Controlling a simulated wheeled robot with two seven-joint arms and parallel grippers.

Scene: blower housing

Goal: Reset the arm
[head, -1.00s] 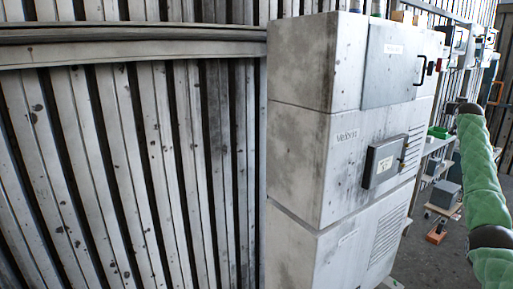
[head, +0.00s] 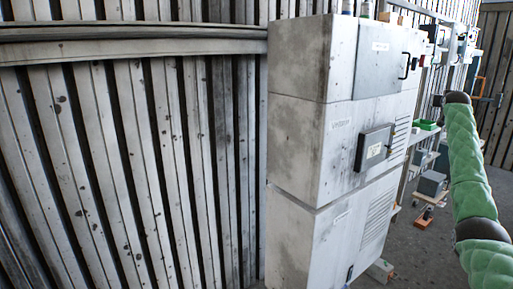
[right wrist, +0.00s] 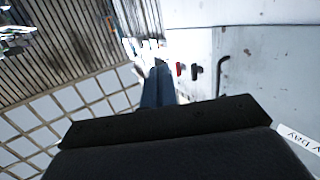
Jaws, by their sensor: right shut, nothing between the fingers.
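My right arm (head: 472,180), in a green padded sleeve with dark joints, reaches in from the right of the head view. Its far end is raised in front of the shelves, right of a tall grey-white cabinet (head: 300,150). In the right wrist view my right gripper (right wrist: 160,72) shows as dark blue fingers beyond the black wrist housing. The fingers are together and hold nothing. They point along the cabinet's face (right wrist: 262,70), apart from its black handle (right wrist: 222,74). My left arm and gripper are out of view.
The cabinet carries a small grey box (head: 374,147) and a black door handle (head: 405,65). A slatted wall (head: 130,170) fills the left. Shelves with a green tray (head: 427,125) stand behind my arm. An orange-based item (head: 423,222) is on the floor.

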